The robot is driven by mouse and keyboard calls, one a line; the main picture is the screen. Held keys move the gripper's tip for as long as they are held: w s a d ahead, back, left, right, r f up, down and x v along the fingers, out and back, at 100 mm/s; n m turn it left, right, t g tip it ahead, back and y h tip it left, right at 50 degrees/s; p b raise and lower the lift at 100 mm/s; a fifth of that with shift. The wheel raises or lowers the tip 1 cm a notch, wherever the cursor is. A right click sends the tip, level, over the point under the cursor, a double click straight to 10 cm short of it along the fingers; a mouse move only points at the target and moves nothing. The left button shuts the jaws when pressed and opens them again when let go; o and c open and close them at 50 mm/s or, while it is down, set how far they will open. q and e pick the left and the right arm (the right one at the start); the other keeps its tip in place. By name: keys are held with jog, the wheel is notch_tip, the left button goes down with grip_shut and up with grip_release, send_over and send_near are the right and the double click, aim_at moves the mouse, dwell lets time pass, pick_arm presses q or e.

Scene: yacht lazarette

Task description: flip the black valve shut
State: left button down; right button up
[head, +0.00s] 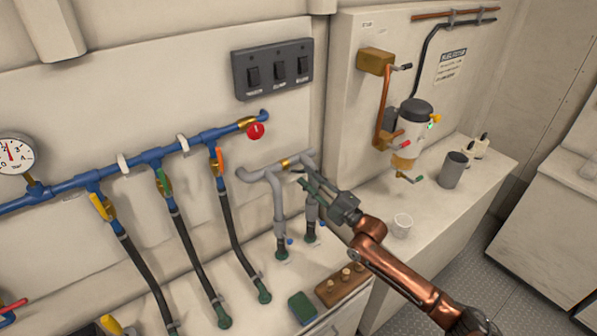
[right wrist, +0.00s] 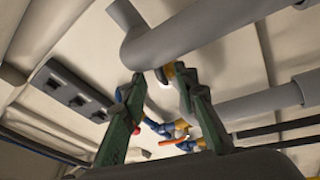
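A grey pipe (head: 262,173) on the wall carries a small brass valve body (head: 286,163). A short dark lever (head: 298,171) seems to sit beside it, close to my right gripper's fingertips, but it is too small to make out clearly. My right gripper (head: 308,186) has green fingers and reaches up to this pipe from the lower right. In the right wrist view its two fingers (right wrist: 162,92) are apart, with the brass part (right wrist: 170,70) near the right fingertip under the grey pipe. I cannot tell whether a finger touches the lever. My left gripper is not in view.
A blue manifold (head: 135,162) with yellow, green and orange levers and a red knob (head: 256,131) runs at left. A black switch panel (head: 272,69) is above. A filter (head: 409,130), a white cup (head: 402,224) and a dark cup (head: 453,170) stand at right.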

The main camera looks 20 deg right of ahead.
aim_at(300, 172)
jog(key=x, duration=0.3)
jog(key=shift+w+r, duration=0.1)
jog(key=shift+w+a, duration=0.25)
jog(key=c, duration=0.4)
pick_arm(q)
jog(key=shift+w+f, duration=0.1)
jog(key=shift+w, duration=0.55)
pick_arm(e)
grip_shut()
